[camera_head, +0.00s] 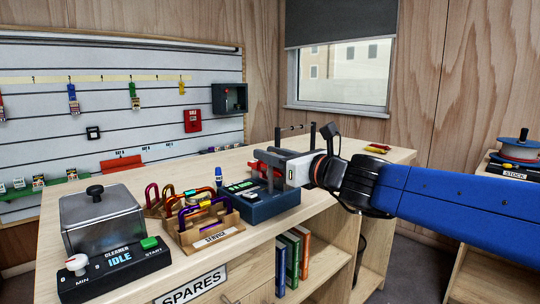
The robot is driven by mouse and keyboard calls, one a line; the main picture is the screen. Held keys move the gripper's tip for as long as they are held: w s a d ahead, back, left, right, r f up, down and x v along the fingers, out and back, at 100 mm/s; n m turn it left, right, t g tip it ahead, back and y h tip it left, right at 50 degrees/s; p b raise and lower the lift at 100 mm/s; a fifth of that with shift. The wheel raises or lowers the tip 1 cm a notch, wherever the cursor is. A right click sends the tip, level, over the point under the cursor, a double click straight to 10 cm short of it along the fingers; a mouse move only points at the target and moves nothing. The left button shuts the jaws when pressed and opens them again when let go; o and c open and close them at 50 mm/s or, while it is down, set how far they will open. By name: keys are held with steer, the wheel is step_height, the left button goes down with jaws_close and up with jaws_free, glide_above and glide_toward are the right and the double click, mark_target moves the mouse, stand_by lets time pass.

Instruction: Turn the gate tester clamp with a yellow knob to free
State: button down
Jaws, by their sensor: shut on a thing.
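The gate tester (272,209) is a dark blue box with a small lit display, standing on the wooden bench right of the service tray. My gripper (266,164) comes in from the right, with its dark grey fingers just above the back of the tester. It is shut on the gate tester's clamp, though the fingers hide the grip itself. No yellow knob can be made out, and the clamp's setting cannot be read.
A wooden SERVICE tray (212,240) of coloured carabiners sits close left of the tester. The cleaner (104,225), reading IDLE, is at the left. Red and yellow items (376,149) lie at the right.

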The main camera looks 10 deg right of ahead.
steer(key=shift+r, duration=0.1)
steer(key=c, duration=1.5)
jaws_free()
steer(key=shift+v, duration=8.65)
steer(key=shift+d, duration=0.1)
